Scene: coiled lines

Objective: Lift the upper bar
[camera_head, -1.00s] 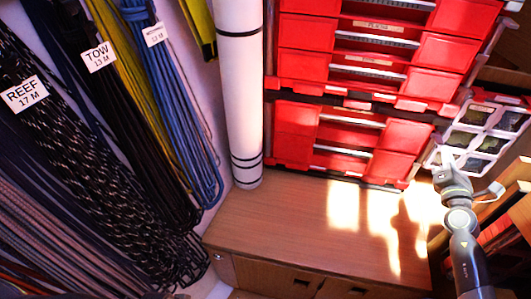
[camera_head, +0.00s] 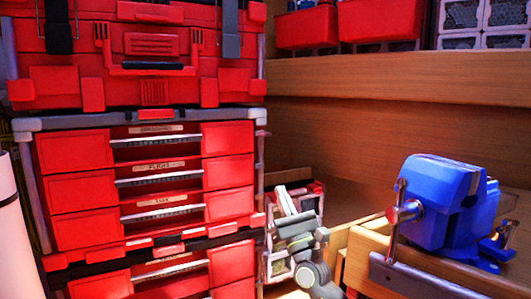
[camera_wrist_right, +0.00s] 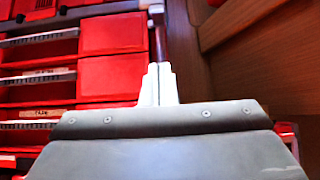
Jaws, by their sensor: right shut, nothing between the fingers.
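Red drawer cases stand stacked at the left in the head view. A grey bar (camera_head: 90,120) runs across the top of the upper drawer case (camera_head: 80,190), with grey uprights at both sides. I cannot tell for sure that this is the task's upper bar. My right gripper (camera_head: 284,200) is right of the case, below the bar's right end and apart from it. In the right wrist view its white fingertips (camera_wrist_right: 158,84) are together and empty, in front of the case's right edge. My left gripper is out of view.
A blue vise (camera_head: 440,210) stands on a wooden bench at the right. A wooden shelf (camera_head: 400,75) above holds red bins (camera_head: 380,20). A larger red toolbox (camera_head: 60,70) sits on the drawer case. A white roll (camera_head: 12,230) shows at the left edge.

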